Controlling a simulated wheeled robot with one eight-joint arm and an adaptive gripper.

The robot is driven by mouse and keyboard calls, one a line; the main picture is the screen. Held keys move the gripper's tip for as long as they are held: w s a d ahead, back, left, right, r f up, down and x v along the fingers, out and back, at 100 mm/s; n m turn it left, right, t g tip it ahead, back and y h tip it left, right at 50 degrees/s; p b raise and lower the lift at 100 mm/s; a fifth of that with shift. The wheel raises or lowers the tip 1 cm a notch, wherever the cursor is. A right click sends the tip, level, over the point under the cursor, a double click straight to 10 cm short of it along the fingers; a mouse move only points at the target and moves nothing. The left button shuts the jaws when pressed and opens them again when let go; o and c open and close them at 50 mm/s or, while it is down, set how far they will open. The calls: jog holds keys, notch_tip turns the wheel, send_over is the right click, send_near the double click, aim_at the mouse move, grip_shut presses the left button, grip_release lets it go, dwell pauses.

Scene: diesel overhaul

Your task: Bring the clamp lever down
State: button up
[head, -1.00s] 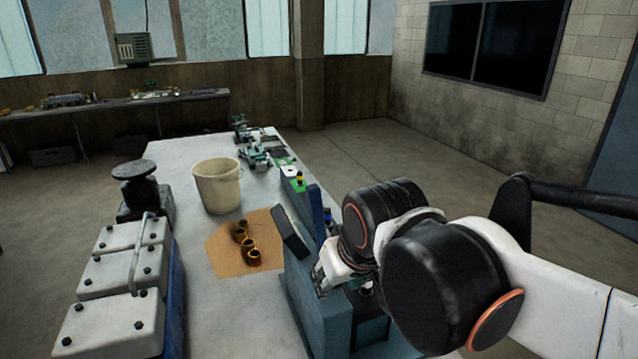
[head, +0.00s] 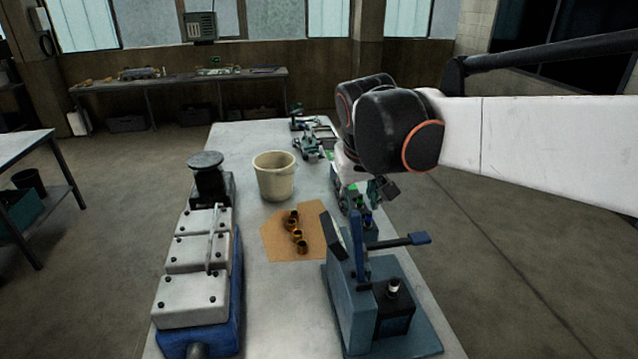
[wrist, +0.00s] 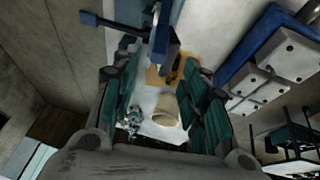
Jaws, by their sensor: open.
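The clamp fixture is a blue-grey block (head: 350,305) on a base plate at the bench's near right. A blue upright piece (head: 358,240) stands beside the lever's root. In the wrist view the lever's blue grip (wrist: 88,18) is at top left and the blue upright piece (wrist: 160,42) is at top centre. My gripper (head: 383,190) is beyond and above the fixture, apart from the lever. Its teal fingers are spread in the wrist view (wrist: 157,80), with nothing held.
A cream bucket (head: 274,178) and brown cardboard (head: 275,240) with several brass rings (head: 297,233) lie mid-bench. A blue and white engine block (head: 190,300) stands at left. Small green machines (head: 308,145) are at the far end. The floor right of the bench is clear.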

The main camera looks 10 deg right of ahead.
aim_at(355, 224)
jog(key=x, duration=1.2)
jog(key=shift+w+d+f, duration=0.1)
jog(key=shift+w+f, duration=0.05)
jog(key=shift+f, duration=0.15)
grip_shut()
